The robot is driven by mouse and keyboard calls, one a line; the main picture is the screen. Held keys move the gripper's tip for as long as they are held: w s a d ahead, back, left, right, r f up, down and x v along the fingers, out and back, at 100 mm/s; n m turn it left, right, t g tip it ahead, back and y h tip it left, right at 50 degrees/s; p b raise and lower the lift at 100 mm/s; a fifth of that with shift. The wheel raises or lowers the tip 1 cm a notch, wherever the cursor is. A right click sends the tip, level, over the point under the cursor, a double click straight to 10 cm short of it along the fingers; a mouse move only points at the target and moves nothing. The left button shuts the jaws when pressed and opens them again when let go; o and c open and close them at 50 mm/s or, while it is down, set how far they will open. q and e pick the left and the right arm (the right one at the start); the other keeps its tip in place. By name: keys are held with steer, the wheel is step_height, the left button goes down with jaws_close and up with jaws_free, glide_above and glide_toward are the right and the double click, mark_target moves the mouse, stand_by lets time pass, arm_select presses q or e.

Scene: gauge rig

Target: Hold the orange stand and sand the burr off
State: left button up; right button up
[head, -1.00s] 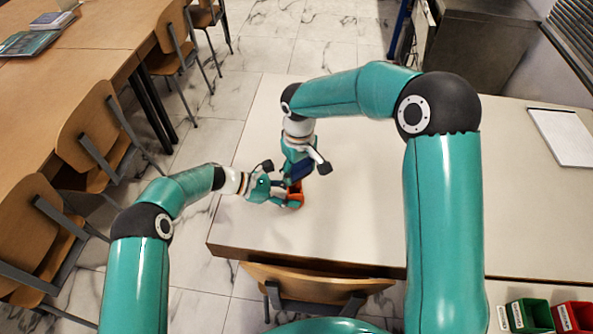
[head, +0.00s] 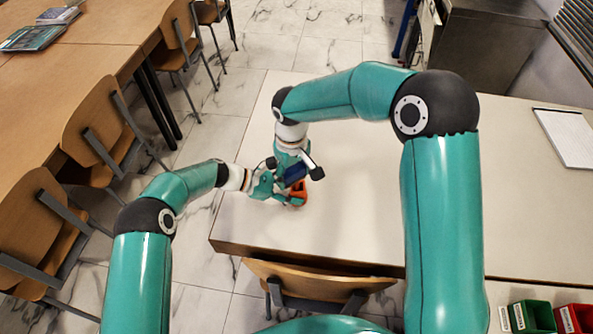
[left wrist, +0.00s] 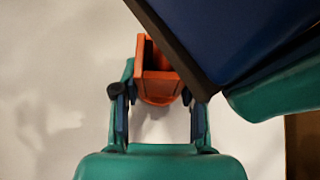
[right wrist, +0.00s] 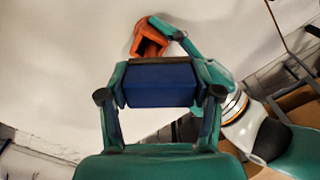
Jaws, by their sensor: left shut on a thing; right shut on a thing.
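The orange stand (head: 299,193) is at the near left part of the pale table. It has an open, hollow shape in the left wrist view (left wrist: 160,87) and shows beyond the block in the right wrist view (right wrist: 149,42). My left gripper (head: 284,191) is shut on the stand from the left. My right gripper (right wrist: 158,88) is shut on a blue block (right wrist: 160,84) with a dark brown face. The block (left wrist: 235,30) is close beside the stand, covering part of it in the left wrist view; I cannot tell if they touch. I cannot make out a burr.
The pale table (head: 400,220) is clear to the right, apart from a white pad (head: 566,137). A wooden chair (head: 315,283) stands at its near edge. Green (head: 530,317) and red (head: 580,318) bins are at the lower right. Chairs and a wooden table (head: 85,65) are at left.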

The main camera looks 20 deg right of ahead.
steer(key=shift+f, duration=0.15)
steer(key=shift+w+d, duration=0.1)
steer(key=shift+d, duration=0.65)
steer(key=shift+w+d+r, duration=0.25)
steer(key=shift+d+r, duration=0.15)
steer(key=shift+r, duration=0.2)
steer(key=shift+w+d+r, duration=0.1)
steer(key=shift+d+r, duration=0.25)
steer(key=shift+r, duration=0.35)
steer(key=shift+w+d+r, duration=0.15)
steer(key=shift+d+r, duration=0.2)
steer(key=shift+r, duration=0.3)
steer(key=shift+w+d+r, duration=0.1)
steer(key=shift+d+r, duration=0.25)
steer(key=shift+r, duration=0.35)
steer(key=shift+f, duration=0.1)
steer(key=shift+s+a+f, duration=0.1)
steer(key=shift+a+f, duration=0.2)
steer(key=shift+f, duration=0.65)
steer(key=shift+s+a+f, duration=0.1)
steer(key=shift+a+f, duration=0.2)
steer(key=shift+f, duration=0.6)
steer(key=shift+f, duration=0.5)
